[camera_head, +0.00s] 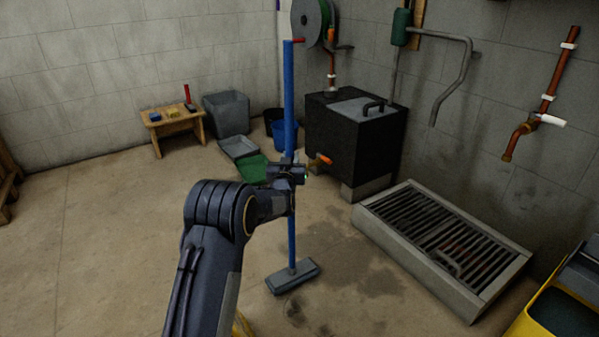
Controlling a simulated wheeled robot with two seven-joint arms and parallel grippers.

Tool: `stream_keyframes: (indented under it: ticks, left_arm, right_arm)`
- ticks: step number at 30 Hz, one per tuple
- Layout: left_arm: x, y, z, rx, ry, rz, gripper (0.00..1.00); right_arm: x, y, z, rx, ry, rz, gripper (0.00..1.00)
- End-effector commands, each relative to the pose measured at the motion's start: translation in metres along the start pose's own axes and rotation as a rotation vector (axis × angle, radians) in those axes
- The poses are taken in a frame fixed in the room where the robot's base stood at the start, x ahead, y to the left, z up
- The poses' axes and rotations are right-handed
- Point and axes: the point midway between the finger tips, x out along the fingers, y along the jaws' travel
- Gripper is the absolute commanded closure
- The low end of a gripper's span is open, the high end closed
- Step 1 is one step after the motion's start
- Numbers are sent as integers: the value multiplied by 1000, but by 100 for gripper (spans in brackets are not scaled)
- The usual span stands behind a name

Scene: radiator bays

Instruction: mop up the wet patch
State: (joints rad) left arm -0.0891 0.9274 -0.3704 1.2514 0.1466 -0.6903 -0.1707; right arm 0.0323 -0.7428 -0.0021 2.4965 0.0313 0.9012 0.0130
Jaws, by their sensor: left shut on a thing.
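My left gripper (288,174) is shut on the blue handle of a mop (290,110), about midway up the pole. The mop stands near upright, with its flat grey-blue head (292,277) at the floor. I cannot tell if the head touches the floor. A dark wet patch (365,265) spreads on the concrete just right of the mop head, with smaller dark spots (294,313) below it. My right gripper is out of view.
A raised floor grate (400,229) lies right of the patch. A black box with a lid (340,150) stands behind. A yellow bucket (525,322) is at the lower right. A wooden stool (157,128) and grey bin (226,114) stand at the back left.

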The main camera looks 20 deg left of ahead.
Motion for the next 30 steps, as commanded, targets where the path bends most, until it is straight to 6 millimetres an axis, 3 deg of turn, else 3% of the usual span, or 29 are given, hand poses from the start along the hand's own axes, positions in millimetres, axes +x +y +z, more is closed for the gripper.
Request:
stream_keyframes:
  ticks: [11, 18, 30]
  left_arm:
    - [28, -24, 0, 0, 6, -2, 100]
    - [27, -22, 10, -1, 5, 0, 100]
    - [27, -22, 11, 0, 5, 0, 100]
  right_arm:
    - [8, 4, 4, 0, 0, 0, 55]
    - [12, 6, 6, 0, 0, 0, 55]
    - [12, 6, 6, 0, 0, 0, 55]
